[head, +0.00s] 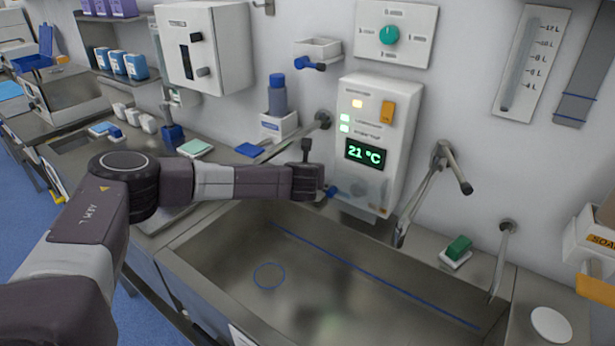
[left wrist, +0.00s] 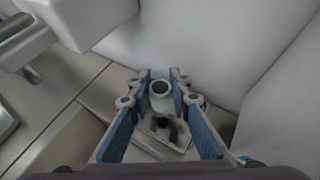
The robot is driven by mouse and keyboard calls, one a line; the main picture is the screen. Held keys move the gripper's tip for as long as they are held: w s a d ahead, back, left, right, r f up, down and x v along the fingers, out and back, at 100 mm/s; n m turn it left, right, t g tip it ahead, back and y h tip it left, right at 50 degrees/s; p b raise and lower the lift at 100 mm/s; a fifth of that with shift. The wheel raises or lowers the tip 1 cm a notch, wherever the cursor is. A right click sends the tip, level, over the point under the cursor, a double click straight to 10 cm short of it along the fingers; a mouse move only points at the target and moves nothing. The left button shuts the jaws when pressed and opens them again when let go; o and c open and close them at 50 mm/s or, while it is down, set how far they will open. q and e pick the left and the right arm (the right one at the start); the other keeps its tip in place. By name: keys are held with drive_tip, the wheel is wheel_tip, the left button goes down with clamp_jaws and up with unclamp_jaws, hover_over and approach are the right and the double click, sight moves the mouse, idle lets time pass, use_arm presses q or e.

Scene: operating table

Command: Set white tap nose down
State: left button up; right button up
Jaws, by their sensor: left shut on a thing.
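My left arm reaches across the sink in the head view, and its gripper (head: 326,191) is at the lower left of the white wall unit with the 21 °C display (head: 372,148). In the left wrist view the blue-padded fingers of the left gripper (left wrist: 160,82) stand on both sides of a pale round piece with a dark opening (left wrist: 160,95). This looks like the white tap, and the gripper is shut on it. The head view hides the held piece behind the gripper. The right gripper is not in view.
The metal sink basin (head: 300,262) lies below the arm. A blue-capped bottle (head: 277,95) stands left of the unit. The basin floor is clear.

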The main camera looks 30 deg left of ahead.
use_arm(q)
drive_tip(key=shift+w+a+f+p, duration=0.1)
drive_tip(key=shift+w+f+p, duration=0.1)
drive_tip(key=shift+p, duration=0.1)
wheel_tip(320, 180, down, 2)
drive_tip(key=shift+f+p, duration=0.1)
drive_tip(key=shift+p, duration=0.45)
drive_tip(key=shift+f, duration=0.45)
drive_tip(key=shift+f+b, duration=0.15)
drive_tip(key=shift+b, duration=0.15)
drive_tip(key=o, duration=0.9)
drive_tip(key=shift+o, duration=0.2)
